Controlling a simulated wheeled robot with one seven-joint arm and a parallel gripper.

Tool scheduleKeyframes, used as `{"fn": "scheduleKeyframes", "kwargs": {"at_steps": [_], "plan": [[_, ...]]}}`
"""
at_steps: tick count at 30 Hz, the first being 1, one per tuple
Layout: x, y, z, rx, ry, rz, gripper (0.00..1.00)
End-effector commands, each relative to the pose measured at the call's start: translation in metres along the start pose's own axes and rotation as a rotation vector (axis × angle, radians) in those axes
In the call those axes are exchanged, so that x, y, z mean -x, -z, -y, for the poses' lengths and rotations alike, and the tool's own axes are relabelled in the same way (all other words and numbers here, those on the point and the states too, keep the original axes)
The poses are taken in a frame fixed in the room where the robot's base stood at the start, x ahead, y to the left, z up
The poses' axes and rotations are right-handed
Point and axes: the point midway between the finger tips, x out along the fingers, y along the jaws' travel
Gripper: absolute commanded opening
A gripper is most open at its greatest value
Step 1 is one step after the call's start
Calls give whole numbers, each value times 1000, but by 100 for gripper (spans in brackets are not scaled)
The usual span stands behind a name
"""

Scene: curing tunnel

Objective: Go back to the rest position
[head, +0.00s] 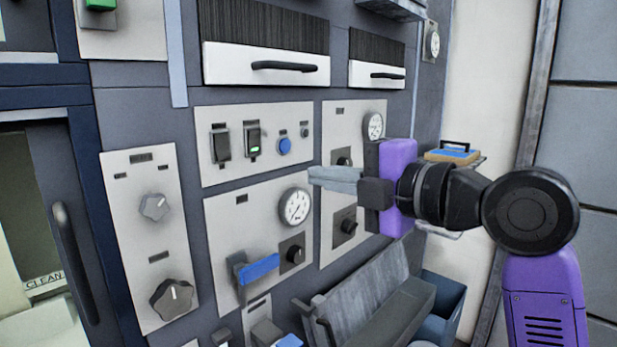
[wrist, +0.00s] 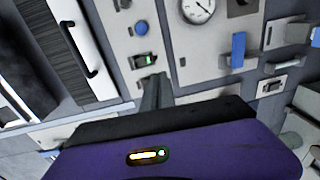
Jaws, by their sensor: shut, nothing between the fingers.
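My gripper (head: 336,180) is at the right of centre in the head view, held out toward the control panel, with its fingers shut and empty. In the wrist view its fingers (wrist: 152,92) point up toward the panel, above the purple gripper body. The fingers overlap part of the lower panels in the head view; I cannot tell any contact. A blue-handled lever (head: 260,268) sits below and left of the gripper, and also shows in the wrist view (wrist: 238,50). A switch with a green light (head: 253,140) is up and left of the gripper.
A round gauge (head: 295,206) and dark knobs (head: 171,299) stick out from the panels. Two drawers with black handles (head: 283,66) are above. A grey sloped chute (head: 365,300) and a blue bin (head: 442,300) stand below my gripper. A door handle (head: 72,255) is at left.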

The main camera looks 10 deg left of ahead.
Motion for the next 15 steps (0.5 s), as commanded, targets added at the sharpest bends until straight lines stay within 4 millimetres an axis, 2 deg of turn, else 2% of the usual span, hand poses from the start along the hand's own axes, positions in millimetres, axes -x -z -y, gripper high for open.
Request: {"fn": "scheduleKeyframes", "kwargs": {"at_steps": [15], "plan": [[4,0,-1,-34,-5,1,0]]}}
